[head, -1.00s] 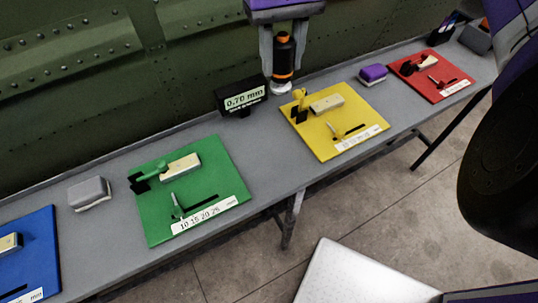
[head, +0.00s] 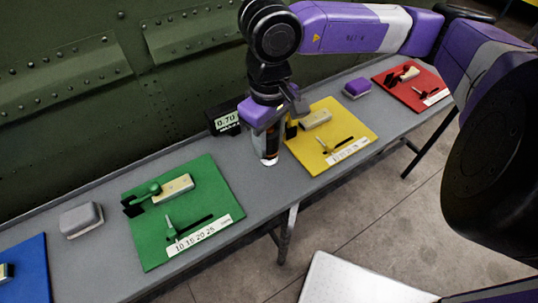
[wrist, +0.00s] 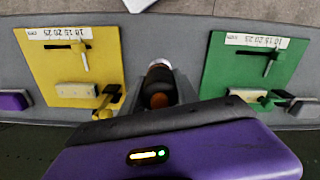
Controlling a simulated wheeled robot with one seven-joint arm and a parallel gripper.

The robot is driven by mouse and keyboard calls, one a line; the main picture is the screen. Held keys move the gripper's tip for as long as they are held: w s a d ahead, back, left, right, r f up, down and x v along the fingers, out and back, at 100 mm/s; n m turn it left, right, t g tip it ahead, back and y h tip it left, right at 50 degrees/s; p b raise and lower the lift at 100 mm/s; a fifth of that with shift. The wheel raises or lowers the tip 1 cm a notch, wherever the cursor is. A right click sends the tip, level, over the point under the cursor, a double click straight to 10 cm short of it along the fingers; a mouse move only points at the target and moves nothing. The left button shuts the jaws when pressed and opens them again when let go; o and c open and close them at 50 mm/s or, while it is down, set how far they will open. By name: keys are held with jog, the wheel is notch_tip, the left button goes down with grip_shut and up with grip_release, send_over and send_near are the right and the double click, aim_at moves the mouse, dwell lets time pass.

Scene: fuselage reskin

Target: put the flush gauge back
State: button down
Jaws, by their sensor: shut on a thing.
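The flush gauge (head: 266,148) is a dark cylinder with a pale tip at its lower end; an orange part of it shows in the wrist view (wrist: 158,84). My gripper (head: 270,125) is shut on it and holds it roughly upright, tip down, over the bench between the green and yellow boards. Whether the tip touches the bench I cannot tell. A black display (head: 224,119), partly covered by my gripper, stands just behind and to the left and reads 0.70.
The grey bench (head: 300,195) runs along a green riveted fuselage. A green board (head: 220,185) lies left, a yellow board (head: 350,128) right, each with a clamp-like tool and scale. A purple block (head: 357,88), red board (head: 430,92) and grey block (head: 80,219) are farther off.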

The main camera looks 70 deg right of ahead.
aim_at(269, 158)
jog(key=shift+f, duration=3.1)
jog(key=shift+f, duration=0.15)
jog(key=c, duration=0.9)
grip_release()
